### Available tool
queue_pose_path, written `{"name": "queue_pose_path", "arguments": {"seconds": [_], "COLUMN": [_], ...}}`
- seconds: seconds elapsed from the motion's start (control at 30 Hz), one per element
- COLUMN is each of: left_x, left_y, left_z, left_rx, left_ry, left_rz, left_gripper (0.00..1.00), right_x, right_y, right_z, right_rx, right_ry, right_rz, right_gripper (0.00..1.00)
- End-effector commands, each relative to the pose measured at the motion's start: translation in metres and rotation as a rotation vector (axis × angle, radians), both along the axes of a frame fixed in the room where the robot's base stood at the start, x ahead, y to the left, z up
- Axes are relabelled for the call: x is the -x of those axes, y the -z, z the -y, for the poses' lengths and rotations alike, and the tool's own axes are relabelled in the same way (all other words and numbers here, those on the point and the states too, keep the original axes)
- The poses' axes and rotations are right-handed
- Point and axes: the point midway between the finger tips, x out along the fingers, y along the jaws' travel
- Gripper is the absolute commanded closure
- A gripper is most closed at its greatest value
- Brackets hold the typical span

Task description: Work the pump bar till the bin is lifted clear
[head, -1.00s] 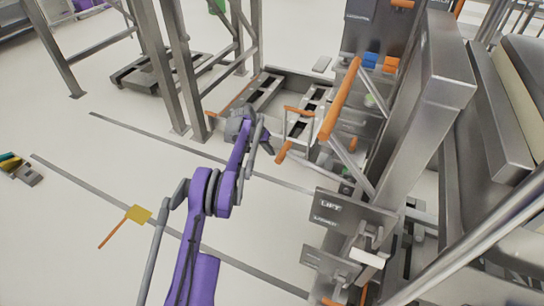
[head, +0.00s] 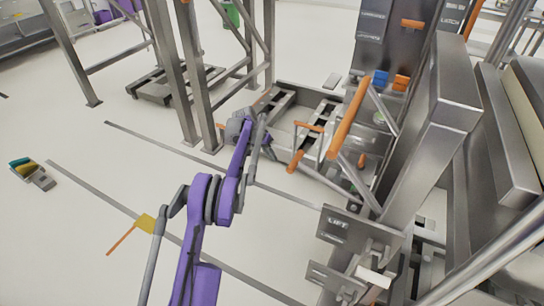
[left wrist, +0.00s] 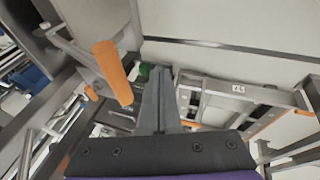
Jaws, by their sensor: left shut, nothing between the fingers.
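The pump bar appears to be the bar with a thick orange grip (head: 348,118) on grey struts beside the steel machine. It slants up to the right in the head view. A thick orange grip (left wrist: 112,72) also shows in the left wrist view, left of the fingers and apart from them. My left gripper (left wrist: 160,85) is shut and empty, its grey fingers together. In the head view my left gripper (head: 240,128) is left of the orange grip, its fingertips hard to make out. I cannot clearly identify the bin. My right gripper is not in view.
A plate marked LIFT (head: 350,232) is on the machine's near side. A low grey frame with orange handles (head: 296,160) lies close beyond my left gripper. A steel post (head: 172,80) stands behind. The pale floor at left is mostly open, with a yellow piece (head: 145,223).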

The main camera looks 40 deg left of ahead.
Motion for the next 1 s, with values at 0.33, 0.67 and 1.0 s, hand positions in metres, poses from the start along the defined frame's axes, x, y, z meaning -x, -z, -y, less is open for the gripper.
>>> {"name": "queue_pose_path", "arguments": {"seconds": [0.33,0.67,1.0], "left_x": [-0.001,-0.027,-0.037], "left_y": [-0.002,-0.104,-0.156], "left_z": [0.002,0.074,0.105], "left_rx": [-0.003,-0.233,-0.382], "left_ry": [0.000,0.008,0.005], "left_rz": [-0.002,-0.116,-0.135], "left_gripper": [1.00,1.00,1.00], "right_x": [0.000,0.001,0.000], "right_y": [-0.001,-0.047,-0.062], "right_z": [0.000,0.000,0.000], "right_rx": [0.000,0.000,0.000], "right_ry": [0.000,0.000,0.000], "right_rz": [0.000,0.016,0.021], "right_gripper": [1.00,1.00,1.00]}}
